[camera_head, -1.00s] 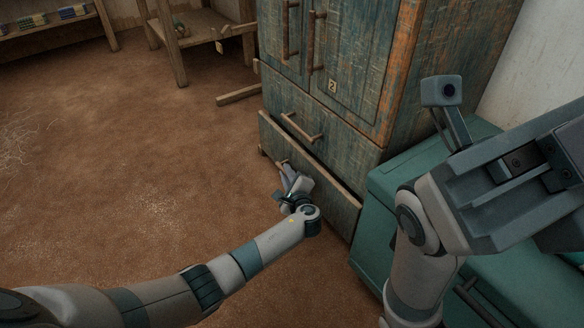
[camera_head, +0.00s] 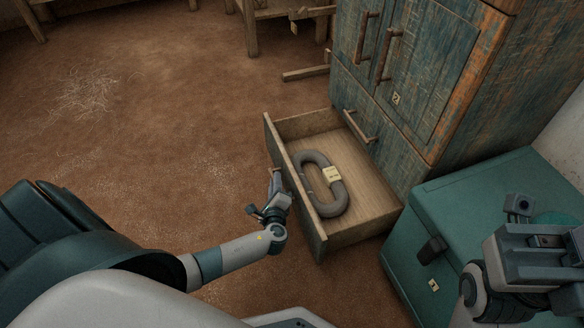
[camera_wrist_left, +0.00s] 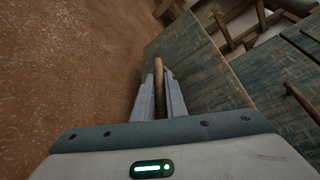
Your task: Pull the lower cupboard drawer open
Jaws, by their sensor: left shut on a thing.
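The lower cupboard drawer (camera_head: 375,207) stands well out from the blue-green worn cupboard (camera_head: 455,75) in the head view. A grey looped coil with a pale tag (camera_head: 332,173) lies inside it. My left gripper (camera_head: 274,182) is at the outer face of the drawer front. In the left wrist view its two fingers are shut on the brown bar handle (camera_wrist_left: 158,72), with the drawer front (camera_wrist_left: 190,60) beyond. In the head view the handle is mostly hidden by the gripper. My right gripper (camera_head: 545,240) is at the lower right, above the teal chest; its finger state is unclear.
The upper drawer with its bar handle (camera_head: 359,127) is shut, as are the cupboard doors above. A teal chest (camera_head: 480,200) stands close on the right of the open drawer. The brown earthen floor (camera_head: 170,120) on the left is clear. A wooden frame stands behind.

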